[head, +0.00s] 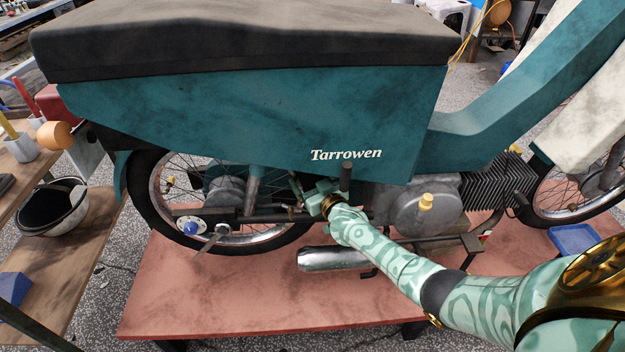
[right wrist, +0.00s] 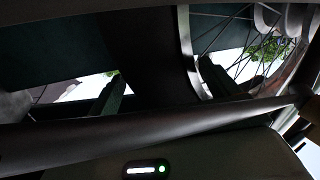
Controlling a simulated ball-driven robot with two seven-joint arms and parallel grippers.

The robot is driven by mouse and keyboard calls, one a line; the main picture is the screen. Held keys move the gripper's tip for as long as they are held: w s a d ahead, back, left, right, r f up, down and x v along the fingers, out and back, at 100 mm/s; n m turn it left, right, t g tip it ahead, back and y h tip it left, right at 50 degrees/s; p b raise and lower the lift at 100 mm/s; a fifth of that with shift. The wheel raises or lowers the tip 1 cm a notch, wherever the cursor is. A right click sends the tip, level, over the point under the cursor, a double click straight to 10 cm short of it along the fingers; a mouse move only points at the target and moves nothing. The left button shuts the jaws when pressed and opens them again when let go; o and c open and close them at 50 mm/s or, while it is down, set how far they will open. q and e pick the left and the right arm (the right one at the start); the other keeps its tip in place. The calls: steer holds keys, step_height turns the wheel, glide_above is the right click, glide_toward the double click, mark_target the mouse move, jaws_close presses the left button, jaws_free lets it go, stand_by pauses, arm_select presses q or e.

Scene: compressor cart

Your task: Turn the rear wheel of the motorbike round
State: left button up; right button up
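The teal motorbike (head: 250,120) stands side-on on a reddish platform. Its rear wheel (head: 146,205), with black tyre, metal rim and spokes, is at the left, its upper part hidden by the bodywork. My right gripper (head: 298,185) is at the front side of this wheel, under the body panel, its fingers partly hidden. In the right wrist view, the fingers of the right gripper (right wrist: 161,68) are apart, with the dark tyre (right wrist: 150,45) between them. One finger lies near the rim and spokes. I cannot tell whether they touch the tyre. My left gripper is not in view.
The silver exhaust (head: 333,258) and grey engine (head: 425,208) are close to my right forearm. The red platform (head: 220,290) has clear room in front. A blue tray (head: 573,238) is at the right.

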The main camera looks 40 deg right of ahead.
steer(key=shift+s+r+p, duration=0.1)
steer(key=shift+s+p, duration=0.2)
steer(key=shift+s, duration=0.05)
steer(key=s, duration=0.1)
steer(key=s+p, duration=0.2)
steer(key=shift+a+r, duration=0.3)
steer(key=shift+r, duration=0.05)
arm_select(q)
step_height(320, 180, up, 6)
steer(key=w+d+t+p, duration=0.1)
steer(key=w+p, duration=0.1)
steer(key=p, duration=0.3)
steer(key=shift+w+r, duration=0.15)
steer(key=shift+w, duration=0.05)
arm_select(e)
steer(key=s+a, duration=0.2)
steer(key=s, duration=1)
steer(key=shift+s, duration=0.2)
steer(key=shift+o, duration=0.2)
steer(key=shift+f, duration=0.1)
